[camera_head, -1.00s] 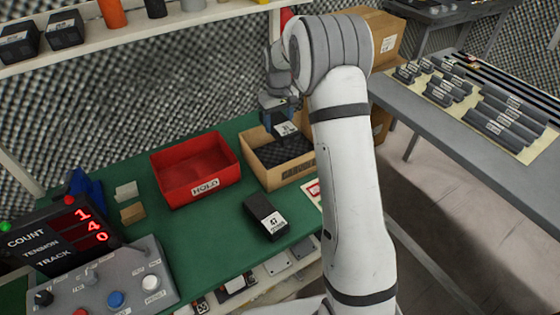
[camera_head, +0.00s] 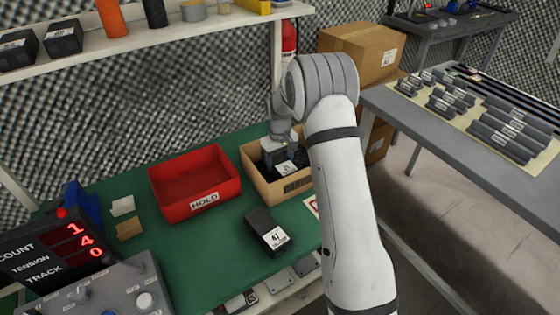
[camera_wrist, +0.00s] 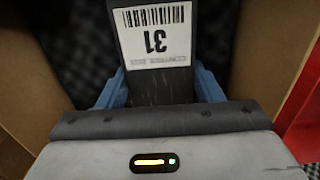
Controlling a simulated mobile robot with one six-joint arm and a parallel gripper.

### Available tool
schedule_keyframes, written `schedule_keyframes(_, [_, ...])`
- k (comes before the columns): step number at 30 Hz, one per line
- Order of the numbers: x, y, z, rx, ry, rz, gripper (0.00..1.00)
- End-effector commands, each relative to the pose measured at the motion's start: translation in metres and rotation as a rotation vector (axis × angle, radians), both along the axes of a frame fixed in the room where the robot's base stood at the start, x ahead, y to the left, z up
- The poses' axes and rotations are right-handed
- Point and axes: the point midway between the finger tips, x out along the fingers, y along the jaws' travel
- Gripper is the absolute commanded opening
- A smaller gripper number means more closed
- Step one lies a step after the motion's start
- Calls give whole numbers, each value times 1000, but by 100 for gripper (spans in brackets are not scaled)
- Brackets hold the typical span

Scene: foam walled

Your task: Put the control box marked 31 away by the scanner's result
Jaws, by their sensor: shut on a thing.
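My gripper (camera_head: 277,157) is shut on the control box marked 31 (camera_wrist: 157,75), a dark box with a white barcode label. The blue fingers grip its sides in the wrist view. The held box (camera_head: 287,167) is down inside the cardboard carton (camera_head: 293,190), between its walls; I cannot tell whether it touches the carton's dark foam floor. Left of the carton stands the empty-looking red bin marked HOLD (camera_head: 204,205). A second dark control box, whose label seems to read 47 (camera_head: 267,233), lies on the green bench in front of the carton. I cannot pick out the scanner.
A display with COUNT, TENSION and TRACK in red digits (camera_head: 62,255) and a grey button panel (camera_head: 110,292) stand at the lower left. A shelf (camera_head: 170,35) with boxes and bottles runs above the bench (camera_head: 190,255). A grey table with labelled parts is at the right.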

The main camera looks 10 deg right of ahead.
Motion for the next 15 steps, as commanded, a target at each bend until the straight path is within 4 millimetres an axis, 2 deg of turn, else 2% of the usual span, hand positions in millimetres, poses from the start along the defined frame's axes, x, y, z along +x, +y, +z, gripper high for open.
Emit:
schedule_keyframes(5, [1,0,2,0,-3,0,22])
schedule_keyframes(15, [1,1,-8,0,-3,1,22])
